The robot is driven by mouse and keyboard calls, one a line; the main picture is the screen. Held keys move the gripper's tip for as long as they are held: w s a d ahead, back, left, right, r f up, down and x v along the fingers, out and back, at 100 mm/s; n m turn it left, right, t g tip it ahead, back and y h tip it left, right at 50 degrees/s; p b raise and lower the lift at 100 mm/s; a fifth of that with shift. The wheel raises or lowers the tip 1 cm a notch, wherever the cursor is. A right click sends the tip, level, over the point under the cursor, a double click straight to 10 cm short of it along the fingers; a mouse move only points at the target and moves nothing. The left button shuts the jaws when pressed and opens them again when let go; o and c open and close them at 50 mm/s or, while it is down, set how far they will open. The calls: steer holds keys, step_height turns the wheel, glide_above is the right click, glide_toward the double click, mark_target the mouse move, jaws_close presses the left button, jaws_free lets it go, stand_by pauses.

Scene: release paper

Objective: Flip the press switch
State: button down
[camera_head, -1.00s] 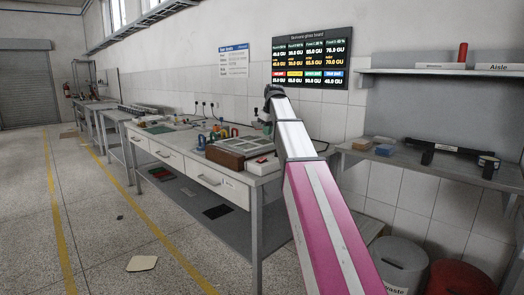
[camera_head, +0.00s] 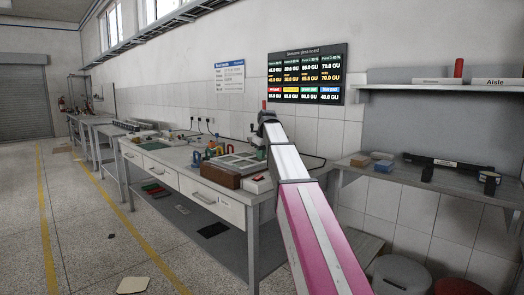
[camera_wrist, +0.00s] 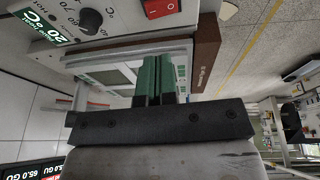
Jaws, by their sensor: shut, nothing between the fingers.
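A red rocker switch (camera_wrist: 160,7) sits on a light grey control panel at the top edge of the wrist view, partly cut off. The panel also has a black knob (camera_wrist: 90,20) and a green display reading 20 °C (camera_wrist: 45,30). My gripper (camera_wrist: 160,62) has its green fingers together with nothing between them. In the picture the fingertips lie below the switch, apart from it. In the head view the dark end of my arm (camera_head: 267,117) is over the workbench (camera_head: 235,190); the fingers cannot be made out there.
A brown box (camera_head: 220,177) with a pale divided top stands on the bench, beside a small white box with a red top (camera_head: 258,180). A shelf (camera_head: 440,178) with small items is at the right. A grey bin (camera_head: 402,275) stands below it.

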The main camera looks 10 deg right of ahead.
mark_target(258, 177)
steer(key=x, duration=0.5)
steer(key=d+x, duration=0.1)
steer(key=x, duration=0.2)
steer(key=shift+s+f, duration=0.25)
steer(key=shift+f, duration=0.15)
steer(key=shift+w+d+f+g+y, duration=0.3)
steer(key=shift+d+f+g+y, duration=0.1)
steer(key=shift+f+y, duration=0.1)
steer(key=shift+s+a, duration=0.2)
steer(key=shift+s, duration=0.05)
steer(key=shift+s+a+r, duration=0.1)
steer(key=shift+s+a, duration=0.25)
steer(key=shift+a, duration=0.2)
